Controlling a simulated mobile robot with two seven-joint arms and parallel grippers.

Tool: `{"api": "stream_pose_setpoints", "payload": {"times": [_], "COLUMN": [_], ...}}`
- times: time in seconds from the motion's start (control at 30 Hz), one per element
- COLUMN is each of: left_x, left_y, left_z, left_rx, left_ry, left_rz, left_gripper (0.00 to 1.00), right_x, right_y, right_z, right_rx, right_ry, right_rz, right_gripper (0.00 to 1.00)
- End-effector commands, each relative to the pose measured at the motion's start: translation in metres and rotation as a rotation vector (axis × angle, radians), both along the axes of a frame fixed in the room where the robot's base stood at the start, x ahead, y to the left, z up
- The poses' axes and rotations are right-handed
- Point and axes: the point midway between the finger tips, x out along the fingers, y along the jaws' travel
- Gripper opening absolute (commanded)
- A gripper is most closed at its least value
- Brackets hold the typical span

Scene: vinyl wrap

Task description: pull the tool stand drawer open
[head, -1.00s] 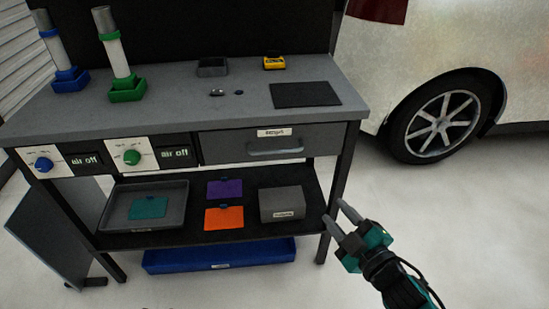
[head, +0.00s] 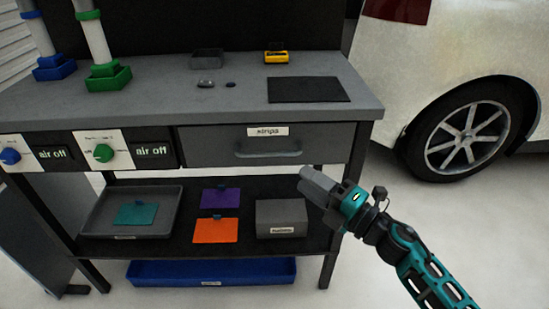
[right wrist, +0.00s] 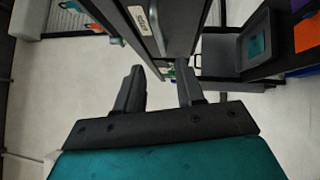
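The grey tool stand drawer (head: 222,148) is shut under the worktop, with a "strips" label (head: 268,131) and a bar handle (head: 268,149) on its front. My right gripper (head: 306,180) is in front of the stand, below and to the right of the handle, and apart from it. In the right wrist view its two fingers (right wrist: 160,88) stand apart with nothing between them. The drawer front and label (right wrist: 141,20) show there above the fingers, with the handle (right wrist: 116,28) near the label. My left gripper is not in view.
The worktop (head: 180,110) carries a black mat (head: 308,90), a yellow device (head: 277,57) and green and blue holders. Below are a shelf with a grey tray (head: 165,215) and a grey box (head: 281,217). A white car (head: 450,50) stands at the right.

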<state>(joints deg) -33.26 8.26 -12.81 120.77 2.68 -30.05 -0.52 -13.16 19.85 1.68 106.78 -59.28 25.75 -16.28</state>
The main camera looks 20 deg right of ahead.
Motion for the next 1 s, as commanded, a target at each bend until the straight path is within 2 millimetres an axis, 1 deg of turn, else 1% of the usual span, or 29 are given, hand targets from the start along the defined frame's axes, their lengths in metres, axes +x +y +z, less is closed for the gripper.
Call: {"api": "stream_pose_setpoints", "payload": {"times": [0.03,0.3,0.5,0.7,0.93,0.97,1.0], "left_x": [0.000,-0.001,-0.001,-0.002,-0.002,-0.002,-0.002], "left_y": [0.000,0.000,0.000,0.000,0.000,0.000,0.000], "left_z": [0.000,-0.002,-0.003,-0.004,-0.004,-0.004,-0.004], "left_rx": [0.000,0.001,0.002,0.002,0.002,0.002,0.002], "left_ry": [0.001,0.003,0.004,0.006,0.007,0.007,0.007], "left_rz": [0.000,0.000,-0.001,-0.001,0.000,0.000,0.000], "left_gripper": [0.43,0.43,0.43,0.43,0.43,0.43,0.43], "right_x": [0.010,0.056,0.078,0.086,0.086,0.086,0.086], "right_y": [0.005,0.031,0.043,0.048,0.049,0.049,0.049], "right_z": [0.002,0.009,0.012,0.013,0.013,0.013,0.013], "right_rx": [0.001,0.004,0.003,0.003,0.002,0.002,0.003], "right_ry": [-0.003,0.000,0.001,0.003,0.002,0.002,0.003], "right_rz": [0.000,-0.001,-0.003,-0.002,-0.002,-0.002,-0.002], "right_gripper": [0.38,0.38,0.38,0.38,0.38,0.37,0.33]}}
